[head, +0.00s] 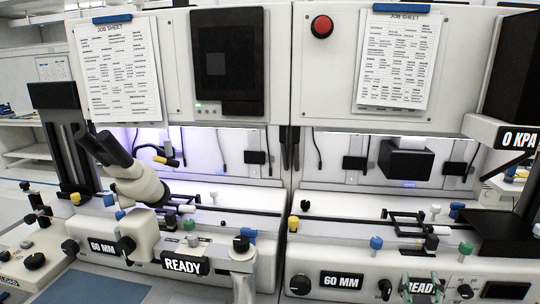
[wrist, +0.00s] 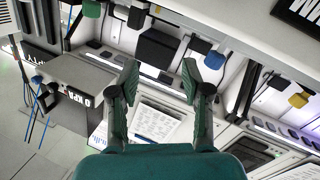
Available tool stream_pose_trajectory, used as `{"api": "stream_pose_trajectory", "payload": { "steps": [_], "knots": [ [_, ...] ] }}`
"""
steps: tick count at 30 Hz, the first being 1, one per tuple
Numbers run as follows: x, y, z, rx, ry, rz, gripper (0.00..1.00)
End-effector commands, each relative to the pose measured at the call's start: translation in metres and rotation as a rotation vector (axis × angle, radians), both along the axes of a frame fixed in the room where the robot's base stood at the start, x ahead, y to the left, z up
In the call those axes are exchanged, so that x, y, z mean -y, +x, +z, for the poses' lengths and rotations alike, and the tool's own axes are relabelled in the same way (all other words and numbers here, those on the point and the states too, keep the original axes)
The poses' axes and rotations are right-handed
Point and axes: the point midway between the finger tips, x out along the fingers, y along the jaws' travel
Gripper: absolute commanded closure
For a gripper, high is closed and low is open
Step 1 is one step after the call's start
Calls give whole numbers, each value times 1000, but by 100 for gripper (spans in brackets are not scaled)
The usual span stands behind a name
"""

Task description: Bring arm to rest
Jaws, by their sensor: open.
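My gripper (wrist: 160,76) is open in the wrist view, its two dark green fingers spread apart with nothing between them. Beyond the fingers are a white machine front and a black block (wrist: 158,48). In the head view, greenish finger-like parts show low at the right, in front of a READY label (head: 420,287); they look like my gripper's fingers. The rest of my arm is not clearly visible.
Two white bonder stations stand side by side, with job sheets (head: 118,68) and (head: 397,60) on their upper panels. A microscope (head: 138,182) juts out at left. A red button (head: 322,26) is at top centre. In the wrist view, a grey box (wrist: 84,88) stands left of the fingers.

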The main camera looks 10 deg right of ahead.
Motion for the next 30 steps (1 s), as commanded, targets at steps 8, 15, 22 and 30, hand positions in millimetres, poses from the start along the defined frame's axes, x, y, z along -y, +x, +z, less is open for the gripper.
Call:
{"api": "stream_pose_trajectory", "payload": {
  "steps": [8, 15, 22, 30],
  "knots": [
    [-55, -44, -81, -43, 35, 141, 52],
    [-97, -95, -133, -67, 86, 249, 52],
    [-133, -155, -168, -84, 146, 336, 52],
    [-166, -232, -191, -101, 231, 416, 52]
  ]
}}
